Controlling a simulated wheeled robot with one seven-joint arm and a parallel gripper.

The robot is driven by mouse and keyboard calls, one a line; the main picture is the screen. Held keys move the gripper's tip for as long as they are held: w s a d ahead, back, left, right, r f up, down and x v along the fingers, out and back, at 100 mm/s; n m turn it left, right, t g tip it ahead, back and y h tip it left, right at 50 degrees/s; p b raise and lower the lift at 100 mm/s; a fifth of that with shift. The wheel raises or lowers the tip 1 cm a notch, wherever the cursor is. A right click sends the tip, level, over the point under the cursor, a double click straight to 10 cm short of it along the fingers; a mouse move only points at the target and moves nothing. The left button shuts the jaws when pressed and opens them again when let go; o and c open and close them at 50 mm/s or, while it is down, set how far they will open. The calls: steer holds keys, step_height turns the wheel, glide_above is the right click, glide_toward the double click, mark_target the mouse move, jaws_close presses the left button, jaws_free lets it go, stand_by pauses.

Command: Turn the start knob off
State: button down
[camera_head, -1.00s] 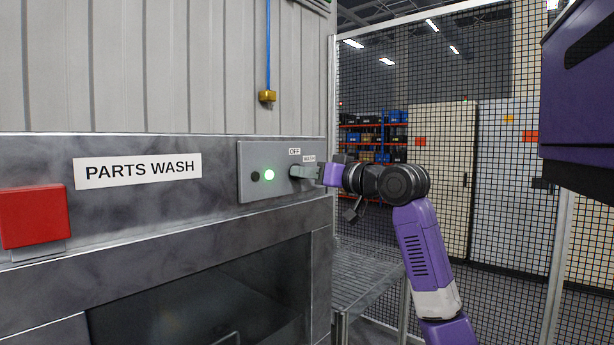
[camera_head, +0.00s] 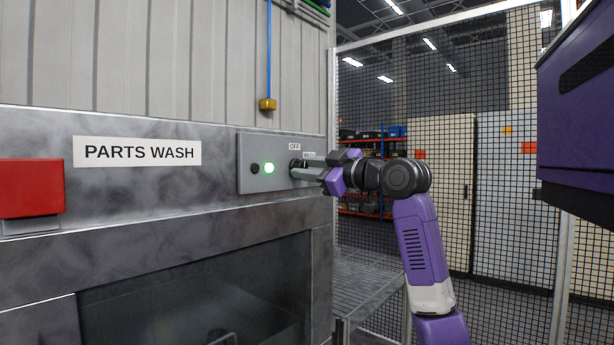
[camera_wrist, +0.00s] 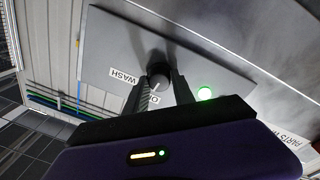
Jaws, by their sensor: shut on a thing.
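The dark round start knob (camera_wrist: 157,72) sits on the grey control panel (camera_head: 247,183), and it shows small in the head view (camera_head: 294,163). The panel has an OFF label (camera_head: 294,147) and a WASH label (camera_wrist: 123,75). A green lamp (camera_head: 269,168) is lit left of the knob. My gripper (camera_wrist: 159,82) is shut on the knob, with one finger on either side of it. In the wrist view the fingers hide part of the OFF label. The knob's pointer direction is hard to make out. My gripper also shows in the head view (camera_head: 302,169), reaching in from the right.
A dark button (camera_head: 254,169) is beside the lamp. A red box (camera_head: 30,188) projects at the far left, next to the PARTS WASH sign (camera_head: 137,152). A mesh fence (camera_head: 500,75) stands right of the machine. A blue cord with a brass end (camera_head: 268,104) hangs above the panel.

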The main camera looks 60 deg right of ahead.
steer(key=shift+f+n+b, duration=0.15)
steer(key=shift+n+b, duration=0.2)
steer(key=shift+n, duration=0.55)
steer(key=c, duration=1.1)
jaws_free()
steer(key=shift+o, duration=0.2)
steer(key=shift+s, duration=0.1)
steer(key=b+v, duration=0.1)
steer(key=v, duration=0.6)
steer(key=shift+s, duration=0.35)
